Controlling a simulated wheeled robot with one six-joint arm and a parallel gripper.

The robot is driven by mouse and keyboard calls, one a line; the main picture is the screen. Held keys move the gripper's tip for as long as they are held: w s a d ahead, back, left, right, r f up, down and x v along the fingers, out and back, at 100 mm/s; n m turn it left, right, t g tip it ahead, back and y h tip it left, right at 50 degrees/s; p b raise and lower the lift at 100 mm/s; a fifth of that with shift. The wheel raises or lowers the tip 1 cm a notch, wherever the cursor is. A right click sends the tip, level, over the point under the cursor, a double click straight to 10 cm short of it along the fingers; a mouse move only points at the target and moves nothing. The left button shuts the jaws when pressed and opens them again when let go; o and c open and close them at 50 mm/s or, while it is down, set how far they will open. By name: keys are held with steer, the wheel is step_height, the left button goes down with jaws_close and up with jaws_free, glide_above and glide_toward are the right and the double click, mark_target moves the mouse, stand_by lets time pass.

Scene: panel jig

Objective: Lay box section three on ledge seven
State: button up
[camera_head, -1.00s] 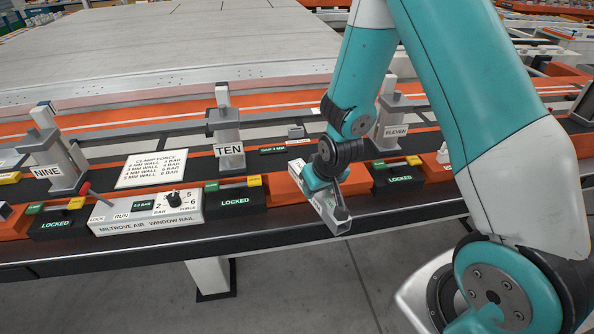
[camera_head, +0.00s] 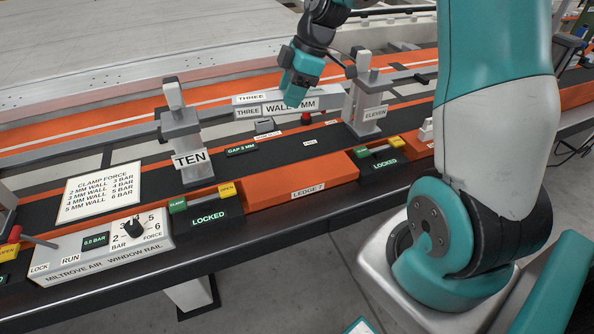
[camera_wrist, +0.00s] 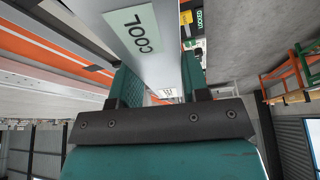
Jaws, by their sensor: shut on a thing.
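Box section three (camera_head: 246,110) is a pale bar marked THREE and WALL MM; the wall figure is hidden. It lies lengthwise behind the black strip, between posts TEN and ELEVEN in the head view. My gripper (camera_head: 294,92) comes from above and is shut on its middle. I cannot tell whether the bar touches anything below. In the wrist view the bar (camera_wrist: 178,40) runs between the fingers (camera_wrist: 160,85), with a pale green COOL label. Ledge seven (camera_head: 300,188) is an orange block labelled LEDGE 7 at the front of the rail, with a bare top.
Post TEN (camera_head: 181,130) and post ELEVEN (camera_head: 365,105) stand either side. A red knob (camera_head: 305,119) and a small grey block (camera_head: 264,126) stand in front of the bar. LOCKED clamp units (camera_head: 208,210) flank the ledge. A control box (camera_head: 100,245) is at left.

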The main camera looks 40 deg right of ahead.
steer(key=shift+s+d+r+n+g, duration=0.15)
steer(key=shift+s+d+r+n, duration=0.15)
steer(key=shift+r+n, duration=0.15)
steer(key=shift+s+d+r+n+g, duration=0.2)
steer(key=shift+d+r+n, duration=0.1)
steer(key=shift+r+n, duration=0.1)
step_height(320, 180, down, 20)
steer(key=shift+r+p, duration=0.2)
steer(key=shift+p, duration=0.1)
